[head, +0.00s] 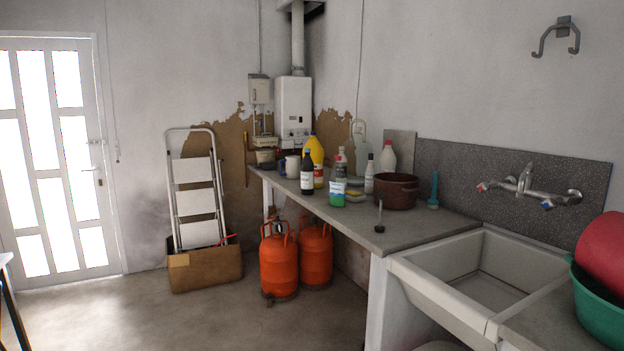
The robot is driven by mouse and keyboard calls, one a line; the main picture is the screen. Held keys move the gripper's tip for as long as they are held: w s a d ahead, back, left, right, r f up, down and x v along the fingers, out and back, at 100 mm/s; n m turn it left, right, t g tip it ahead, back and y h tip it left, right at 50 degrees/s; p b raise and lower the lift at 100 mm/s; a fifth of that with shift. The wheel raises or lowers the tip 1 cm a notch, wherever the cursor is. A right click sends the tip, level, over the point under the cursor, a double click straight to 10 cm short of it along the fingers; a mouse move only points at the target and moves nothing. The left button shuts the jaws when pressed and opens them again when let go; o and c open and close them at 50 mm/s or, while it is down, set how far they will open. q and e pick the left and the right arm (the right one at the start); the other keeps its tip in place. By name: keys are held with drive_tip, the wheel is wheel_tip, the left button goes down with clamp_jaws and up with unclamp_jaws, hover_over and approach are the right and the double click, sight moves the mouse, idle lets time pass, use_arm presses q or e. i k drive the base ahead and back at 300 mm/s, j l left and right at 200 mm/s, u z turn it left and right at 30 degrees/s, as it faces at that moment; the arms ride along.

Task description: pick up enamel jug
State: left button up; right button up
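A small pale vessel (292,166) stands near the far end of the grey counter (430,222), beside a dark bottle (307,172) and a yellow bottle (317,158). It may be the enamel jug, but it is too small and too far off to tell for sure. A dark item next to it on the left is hard to make out. Neither of my grippers is in view.
A brown pot (396,192), a green-labelled tub (337,194) and several bottles crowd the counter. A white sink (480,290) adjoins it. Orange gas cylinders (279,265) and a cardboard box (205,268) stand on the floor. The floor left of them is clear.

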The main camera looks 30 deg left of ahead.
sight(292, 162)
drive_tip(key=i+j+u, duration=0.4)
drive_tip(key=j, duration=0.15)
drive_tip(key=i+j+u, duration=0.65)
drive_tip(key=i+u, duration=0.15)
drive_tip(key=i, duration=0.2)
drive_tip(key=i+j+u, duration=0.1)
drive_tip(key=i+u, duration=0.35)
drive_tip(key=i, duration=0.85)
drive_tip(key=i+j+z, duration=0.15)
drive_tip(key=i, duration=0.7)
drive_tip(key=i+j+z, duration=0.1)
drive_tip(key=i+z, duration=0.35)
drive_tip(key=i+j+z, duration=0.25)
drive_tip(key=i+z, duration=0.2)
drive_tip(key=i+j+z, duration=0.3)
drive_tip(key=z, duration=0.15)
